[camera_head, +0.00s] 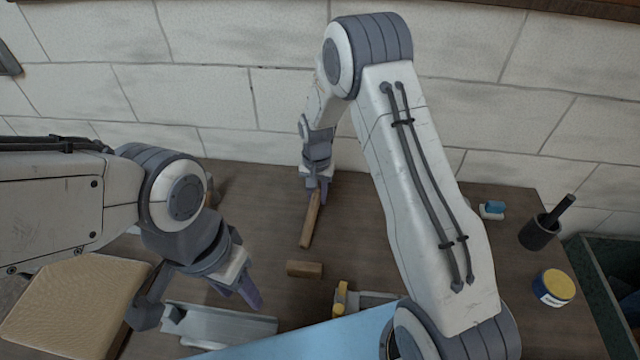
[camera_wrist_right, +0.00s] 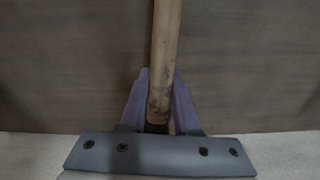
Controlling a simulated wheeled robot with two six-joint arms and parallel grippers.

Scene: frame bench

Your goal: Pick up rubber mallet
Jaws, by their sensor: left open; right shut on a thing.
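The rubber mallet shows as a slim wooden handle (camera_head: 311,221) over the back middle of the bench. My right gripper (camera_head: 317,190) is shut on one end of this handle, and the other end points towards the front of the bench. In the right wrist view the handle (camera_wrist_right: 166,60) runs up between the two purple fingers (camera_wrist_right: 158,100), with a dark part low between them. I cannot make out the mallet's head. Whether the handle touches the bench is unclear. My left gripper (camera_head: 203,300) is open and empty, above a grey metal tray at the front left.
A short wooden block (camera_head: 305,269) lies in the middle. The metal tray (camera_head: 225,326) and a tan box (camera_head: 75,305) are at the left. A yellow-lidded jar (camera_head: 553,288), a dark cup (camera_head: 539,233) and a small blue-topped item (camera_head: 492,210) are at the right. A brick wall (camera_head: 190,92) stands behind.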

